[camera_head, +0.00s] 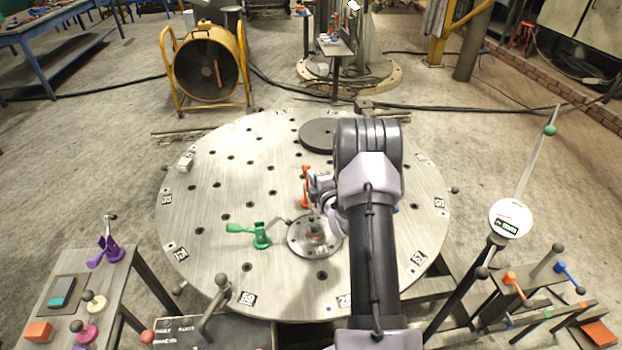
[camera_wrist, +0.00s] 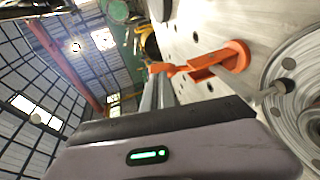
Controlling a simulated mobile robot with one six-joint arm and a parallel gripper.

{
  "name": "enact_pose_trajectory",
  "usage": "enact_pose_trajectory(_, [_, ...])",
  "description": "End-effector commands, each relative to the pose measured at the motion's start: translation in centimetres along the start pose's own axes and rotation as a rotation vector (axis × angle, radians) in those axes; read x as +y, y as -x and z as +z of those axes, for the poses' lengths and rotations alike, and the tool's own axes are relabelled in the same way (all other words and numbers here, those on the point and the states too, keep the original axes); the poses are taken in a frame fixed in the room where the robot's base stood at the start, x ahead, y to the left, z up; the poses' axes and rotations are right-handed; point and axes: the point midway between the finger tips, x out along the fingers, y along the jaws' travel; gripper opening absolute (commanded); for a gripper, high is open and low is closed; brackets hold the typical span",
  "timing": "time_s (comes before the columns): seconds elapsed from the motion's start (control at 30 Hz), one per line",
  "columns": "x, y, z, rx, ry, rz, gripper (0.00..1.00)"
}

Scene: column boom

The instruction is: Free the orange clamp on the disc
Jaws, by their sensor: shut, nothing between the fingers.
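The orange clamp (camera_head: 304,173) stands on the large round drilled disc (camera_head: 215,185), just behind the round metal flange (camera_head: 298,246). In the wrist view the clamp (camera_wrist: 236,56) shows its orange base and handle. A grey rod with a dark tip (camera_wrist: 284,86) reaches to the flange rim; I cannot tell whether it presses on it. My gripper (camera_head: 322,186) is beside the clamp on its right, shut and empty, partly hidden by my arm. Its body fills the bottom of the wrist view. A green clamp (camera_head: 261,235) stands left of the flange, its rod towards the flange.
A dark round plate (camera_head: 318,135) lies at the back of the disc. A bench with a purple clamp (camera_head: 107,245) stands at left. A white round gauge (camera_head: 509,218) on a post and a rack with coloured handles (camera_head: 514,283) stand at right. The disc's left half is mostly clear.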

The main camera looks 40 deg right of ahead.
Motion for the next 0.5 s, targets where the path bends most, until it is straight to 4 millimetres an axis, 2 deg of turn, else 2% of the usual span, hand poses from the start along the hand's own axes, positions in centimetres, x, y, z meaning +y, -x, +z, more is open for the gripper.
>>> enact_pose_trajectory(0.13, [-0.02,-1.08,-0.03,0.000,0.000,0.000,0.00])
enact_pose_trajectory(0.5, [0.07,-1.20,-0.01,-0.001,-0.001,-0.002,0.00])
